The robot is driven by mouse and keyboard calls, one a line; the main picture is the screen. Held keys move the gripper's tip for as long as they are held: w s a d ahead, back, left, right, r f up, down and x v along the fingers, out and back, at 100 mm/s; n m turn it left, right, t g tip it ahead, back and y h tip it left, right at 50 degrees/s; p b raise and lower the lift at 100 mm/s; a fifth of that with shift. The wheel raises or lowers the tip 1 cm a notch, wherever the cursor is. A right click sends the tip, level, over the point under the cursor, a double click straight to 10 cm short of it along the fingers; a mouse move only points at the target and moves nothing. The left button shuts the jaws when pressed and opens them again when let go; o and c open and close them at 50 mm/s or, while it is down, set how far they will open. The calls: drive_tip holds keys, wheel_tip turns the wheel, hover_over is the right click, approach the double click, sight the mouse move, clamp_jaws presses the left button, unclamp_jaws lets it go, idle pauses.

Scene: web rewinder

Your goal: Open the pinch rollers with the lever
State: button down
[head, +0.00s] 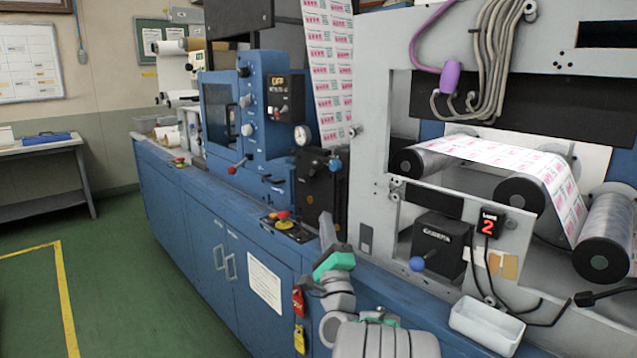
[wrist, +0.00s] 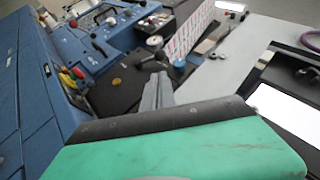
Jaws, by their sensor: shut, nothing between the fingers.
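My gripper (head: 327,228) is shut and empty, with grey fingers and a green body, above the front edge of the blue machine. In the wrist view its fingers (wrist: 157,92) point toward a dark block. A lever with a blue knob (head: 335,163) is on the dark block (head: 322,195) beyond the fingers; a blue knob (wrist: 178,63) also shows in the wrist view, just past the fingertips. Another blue knob (head: 417,264) is on a black box at the right, and a red-knobbed lever (head: 232,170) is at the left. No label shows which works the pinch rollers.
A panel with a red emergency button (head: 283,215) is left of my gripper. Large rollers (head: 522,195) carry the printed web (head: 500,155) at the right. A white tray (head: 487,325) is at lower right. The green floor (head: 130,270) at left is clear.

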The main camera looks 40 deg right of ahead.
sight(316, 169)
drive_tip(key=p+x, duration=0.7)
drive_tip(key=x, duration=0.7)
drive_tip(key=shift+a+r, duration=0.1)
drive_tip(key=shift+r, duration=0.1)
